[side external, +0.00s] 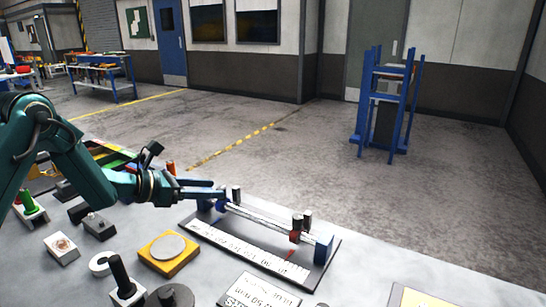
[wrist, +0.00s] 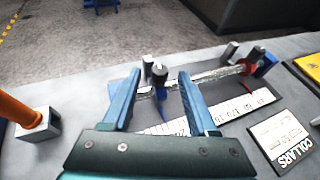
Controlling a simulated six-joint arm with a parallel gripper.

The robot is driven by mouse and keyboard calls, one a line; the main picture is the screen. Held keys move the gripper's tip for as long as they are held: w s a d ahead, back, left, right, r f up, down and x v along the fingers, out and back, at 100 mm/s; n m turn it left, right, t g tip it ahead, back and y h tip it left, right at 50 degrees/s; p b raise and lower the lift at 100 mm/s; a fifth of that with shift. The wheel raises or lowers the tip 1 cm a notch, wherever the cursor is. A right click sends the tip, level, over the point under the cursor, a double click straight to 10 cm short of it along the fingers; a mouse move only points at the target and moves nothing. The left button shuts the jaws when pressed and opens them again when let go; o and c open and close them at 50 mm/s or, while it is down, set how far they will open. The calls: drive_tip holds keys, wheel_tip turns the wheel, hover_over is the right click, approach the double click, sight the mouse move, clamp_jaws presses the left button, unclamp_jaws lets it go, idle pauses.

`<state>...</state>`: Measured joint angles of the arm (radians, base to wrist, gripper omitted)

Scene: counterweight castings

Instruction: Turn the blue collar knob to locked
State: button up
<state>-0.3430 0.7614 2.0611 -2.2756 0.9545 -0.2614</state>
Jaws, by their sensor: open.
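A pale rod (side external: 262,221) runs between blue end supports above a dark base plate (side external: 318,277) with a white numbered scale. The blue collar (wrist: 162,92) sits toward the rod's left end, and its dark, pale-topped knob (wrist: 159,73) stands upright. A red collar (side external: 295,236) with a dark knob is near the right end; it also shows in the wrist view (wrist: 246,67). My gripper (wrist: 156,76) is open, its two blue fingers on either side of the blue collar's knob. I cannot tell whether they touch it. In the side view, my arm partly hides the rod's left end.
A card reading COLLARS (wrist: 284,139) lies in front of the base plate. An orange cylinder on a white block (wrist: 36,125) stands at left.

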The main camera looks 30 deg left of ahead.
drive_tip(key=shift+x, duration=0.95)
drive_tip(key=shift+c, duration=0.3)
clamp_jaws()
drive_tip(key=shift+a+m+h, duration=0.1)
drive_tip(key=shift+m+h, duration=0.2)
drive_tip(key=shift+w+a+m+g+h, duration=0.1)
drive_tip(key=shift+a+m+g+h, duration=0.1)
drive_tip(key=shift+m+g+h, duration=0.7)
drive_tip(key=shift+w+m+g+h, duration=0.15)
drive_tip(key=shift+m+g+h, duration=0.75)
drive_tip(key=shift+m+h, duration=0.4)
drive_tip(key=shift+m+g, duration=0.4)
drive_tip(key=shift+m, duration=0.1)
